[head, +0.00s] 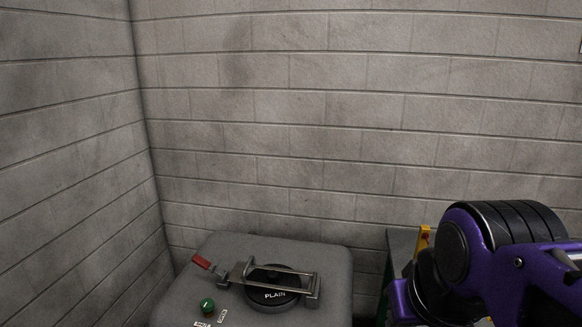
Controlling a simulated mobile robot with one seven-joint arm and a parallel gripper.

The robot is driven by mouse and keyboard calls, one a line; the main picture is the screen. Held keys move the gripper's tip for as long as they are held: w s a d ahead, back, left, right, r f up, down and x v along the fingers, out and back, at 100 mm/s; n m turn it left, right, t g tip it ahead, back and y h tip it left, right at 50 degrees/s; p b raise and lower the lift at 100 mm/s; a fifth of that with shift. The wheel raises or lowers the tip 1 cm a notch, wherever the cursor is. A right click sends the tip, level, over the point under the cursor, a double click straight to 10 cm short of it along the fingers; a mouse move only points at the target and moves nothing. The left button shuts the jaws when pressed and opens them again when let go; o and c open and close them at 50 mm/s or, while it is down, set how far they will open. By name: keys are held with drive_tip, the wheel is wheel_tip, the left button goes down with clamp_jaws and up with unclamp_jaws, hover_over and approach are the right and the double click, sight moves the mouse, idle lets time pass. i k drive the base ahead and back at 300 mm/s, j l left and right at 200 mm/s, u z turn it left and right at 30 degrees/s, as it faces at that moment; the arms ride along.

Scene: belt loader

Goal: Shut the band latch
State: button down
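The band latch (235,272) lies on top of a grey rounded housing (315,256) at the lower middle of the head view. It has a red-gripped lever (202,262) pointing out to the left and a metal frame (290,271) reaching right across a round black cap marked "PLAIN" (274,295). I cannot tell whether the frame is hooked on the bracket (313,292) at the right. My purple and black arm is at the lower right, apart from the latch. My gripper is not visible.
A green round button (207,305) with small labels sits at the housing's front left. A grey-topped green thing (401,243) with a yellow part (424,238) stands right of the housing, partly behind my arm. Block walls (330,120) close off the back and left.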

sight(198, 259)
drive_tip(key=i+j+z, duration=0.2)
drive_tip(key=j, duration=0.95)
drive_tip(key=j+z, duration=0.15)
drive_tip(key=j, duration=1.05)
drive_tip(key=k+l+u, duration=0.25)
drive_tip(key=k+l, duration=0.15)
drive_tip(key=l, duration=0.15)
drive_tip(key=j+z, duration=0.2)
drive_tip(key=j, duration=0.35)
drive_tip(key=i, duration=0.35)
drive_tip(key=j+z, duration=0.05)
